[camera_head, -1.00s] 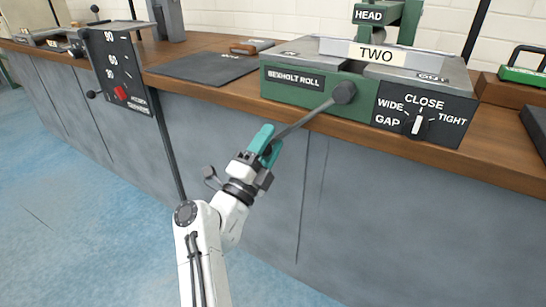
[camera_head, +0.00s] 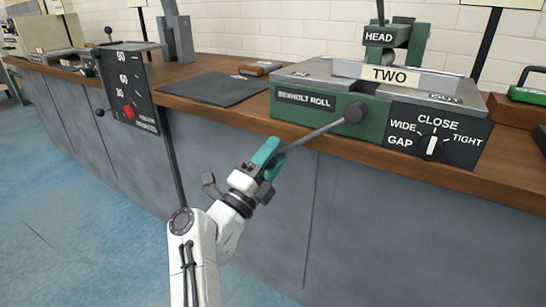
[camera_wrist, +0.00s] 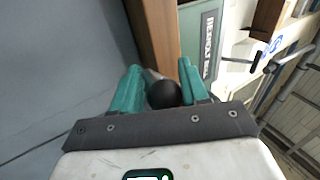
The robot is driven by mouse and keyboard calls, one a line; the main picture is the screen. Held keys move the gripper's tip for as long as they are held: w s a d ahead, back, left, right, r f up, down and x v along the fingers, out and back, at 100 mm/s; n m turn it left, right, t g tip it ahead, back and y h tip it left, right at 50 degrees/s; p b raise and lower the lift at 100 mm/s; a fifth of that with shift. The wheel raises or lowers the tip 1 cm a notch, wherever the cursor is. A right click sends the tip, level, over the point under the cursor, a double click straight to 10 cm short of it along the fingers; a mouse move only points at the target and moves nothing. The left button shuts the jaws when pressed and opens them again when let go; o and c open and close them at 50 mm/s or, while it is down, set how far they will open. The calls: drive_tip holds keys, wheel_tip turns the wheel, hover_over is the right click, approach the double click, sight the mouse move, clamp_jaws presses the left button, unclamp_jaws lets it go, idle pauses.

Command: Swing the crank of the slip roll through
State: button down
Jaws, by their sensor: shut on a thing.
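The slip roll (camera_head: 325,112) is a green machine labelled "REXHOLT ROLL" on the wooden bench, with a "TWO" plate on top. Its crank (camera_head: 312,134) is a grey arm that runs from a dark round hub (camera_head: 354,113) down and left, past the bench's front edge. My gripper (camera_head: 267,153) has teal fingers and is shut on the crank's outer end. In the wrist view a dark round knob (camera_wrist: 164,94) sits between the two teal fingers. The fingers partly hide the crank handle.
A gap dial (camera_head: 433,145) marked WIDE, CLOSE and TIGHT is on the machine's right front. A dark mat (camera_head: 213,88) lies left of the machine. A dark panel with numbers (camera_head: 129,92) stands further left. The grey cabinet front (camera_head: 350,220) is below the bench, with open blue floor before it.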

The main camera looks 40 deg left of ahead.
drive_tip(key=c, duration=0.8)
unclamp_jaws()
drive_tip(key=shift+s+a+r, duration=0.25)
drive_tip(key=shift+a+r, duration=0.05)
drive_tip(key=shift+r, duration=0.4)
drive_tip(key=shift+f, duration=0.1)
drive_tip(key=shift+f, duration=0.1)
drive_tip(key=p+v, duration=0.3)
drive_tip(key=v, duration=0.7)
drive_tip(key=shift+s+d+f, duration=0.15)
drive_tip(key=shift+s+f, duration=0.05)
drive_tip(key=shift+f, duration=0.15)
